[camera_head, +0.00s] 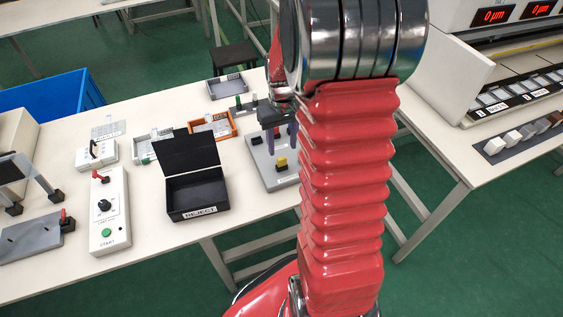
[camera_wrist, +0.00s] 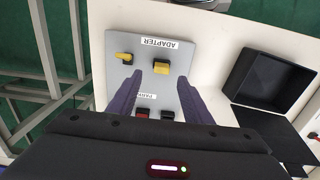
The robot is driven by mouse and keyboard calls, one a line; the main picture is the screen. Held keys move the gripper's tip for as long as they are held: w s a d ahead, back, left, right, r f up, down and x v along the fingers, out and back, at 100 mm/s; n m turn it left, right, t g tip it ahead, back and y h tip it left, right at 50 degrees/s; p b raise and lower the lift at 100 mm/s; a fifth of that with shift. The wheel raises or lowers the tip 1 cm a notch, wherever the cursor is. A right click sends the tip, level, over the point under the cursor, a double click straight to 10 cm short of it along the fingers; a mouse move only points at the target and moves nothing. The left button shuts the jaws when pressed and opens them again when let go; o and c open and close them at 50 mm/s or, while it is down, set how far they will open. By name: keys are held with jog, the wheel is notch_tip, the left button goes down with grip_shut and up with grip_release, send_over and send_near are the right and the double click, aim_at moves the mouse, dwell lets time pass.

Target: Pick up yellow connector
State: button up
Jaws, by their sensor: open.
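A yellow block-shaped connector (camera_wrist: 161,68) sits on a grey board (camera_wrist: 150,53) beside the ADAPTER label. Its yellow top (camera_head: 281,161) also shows in the head view, on a dark base. A smaller yellow piece (camera_wrist: 124,57) is left of it in the wrist view; I cannot tell what it is. My gripper (camera_wrist: 160,77) is open, with its purple fingers pointing down toward the board. In the wrist view the block lies roughly between and just beyond the fingertips. In the head view my gripper (camera_head: 281,144) is above the board's back part. Nothing is between the fingers.
An open black REJECT box (camera_head: 198,192) stands left of the board, its lid raised. An orange tray (camera_head: 212,126) and grey trays are behind it. A START control box (camera_head: 108,210) is farther left. Dark and red pieces (camera_wrist: 142,114) lie on the board near my gripper.

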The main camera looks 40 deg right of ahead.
aim_at(282, 158)
jog(key=shift+a+f, duration=0.15)
jog(key=shift+f, duration=2.45)
jog(key=shift+c, duration=0.3)
jog(key=c, duration=1)
